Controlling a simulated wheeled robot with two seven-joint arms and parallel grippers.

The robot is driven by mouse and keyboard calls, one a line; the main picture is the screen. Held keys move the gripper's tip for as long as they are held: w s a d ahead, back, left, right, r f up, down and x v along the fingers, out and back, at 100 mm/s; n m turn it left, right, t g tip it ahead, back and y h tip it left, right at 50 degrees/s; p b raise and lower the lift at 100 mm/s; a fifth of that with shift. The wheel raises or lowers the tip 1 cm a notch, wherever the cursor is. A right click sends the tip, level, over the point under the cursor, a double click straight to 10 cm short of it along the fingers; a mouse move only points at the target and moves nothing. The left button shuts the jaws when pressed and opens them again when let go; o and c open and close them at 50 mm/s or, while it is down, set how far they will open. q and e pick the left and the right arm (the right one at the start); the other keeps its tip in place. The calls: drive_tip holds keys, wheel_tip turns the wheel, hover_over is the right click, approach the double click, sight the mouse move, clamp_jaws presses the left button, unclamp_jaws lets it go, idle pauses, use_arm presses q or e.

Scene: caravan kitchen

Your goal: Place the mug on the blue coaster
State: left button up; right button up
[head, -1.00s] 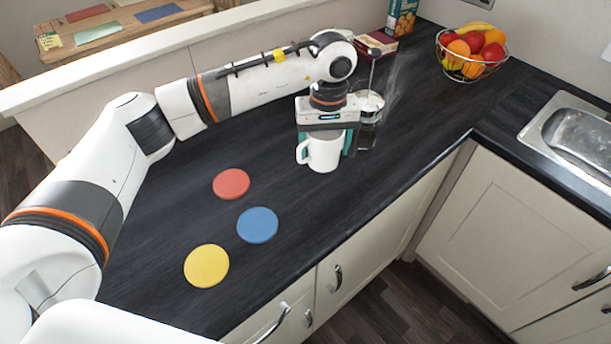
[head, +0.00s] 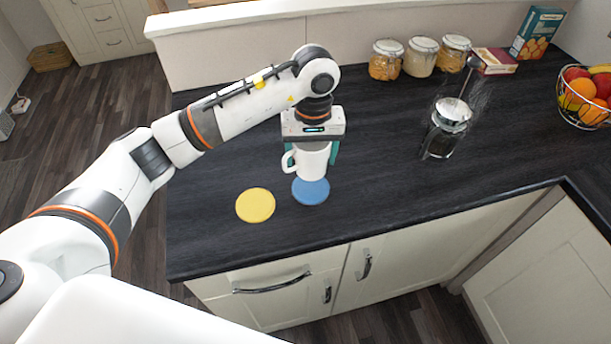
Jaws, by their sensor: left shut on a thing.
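The white mug (head: 313,161) is upright between the fingers of my left gripper (head: 309,155), which is shut on it. The blue coaster (head: 311,191) lies flat on the dark worktop, just below the mug in the head view. The mug's lower edge overlaps the coaster's far part in the picture. I cannot tell whether the mug touches the coaster or hangs above it. The mug's handle points left. My right gripper is not in view.
A yellow coaster (head: 255,205) lies left of the blue one; the red coaster is hidden. A glass coffee press (head: 446,128) stands to the right. Several jars (head: 421,57), boxes (head: 537,33) and a fruit bowl (head: 585,97) are at the back right. The worktop's front edge is close.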

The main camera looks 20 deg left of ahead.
sight(311, 173)
use_arm(q)
wheel_tip(311, 173, down, 2)
drive_tip(key=shift+w+a+f, duration=0.1)
drive_tip(key=shift+f+p, duration=0.25)
drive_tip(key=shift+p, duration=0.05)
wheel_tip(311, 173, down, 3)
drive_tip(key=shift+f+p, duration=0.1)
drive_tip(key=shift+p, duration=0.45)
drive_tip(key=shift+f, duration=0.15)
drive_tip(key=shift+f+b, duration=0.2)
drive_tip(key=shift+b, duration=0.2)
drive_tip(key=o, duration=1.2)
drive_tip(key=shift+c, duration=0.2)
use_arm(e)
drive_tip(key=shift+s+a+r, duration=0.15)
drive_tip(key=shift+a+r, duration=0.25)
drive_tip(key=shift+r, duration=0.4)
use_arm(q)
drive_tip(key=shift+r, duration=0.1)
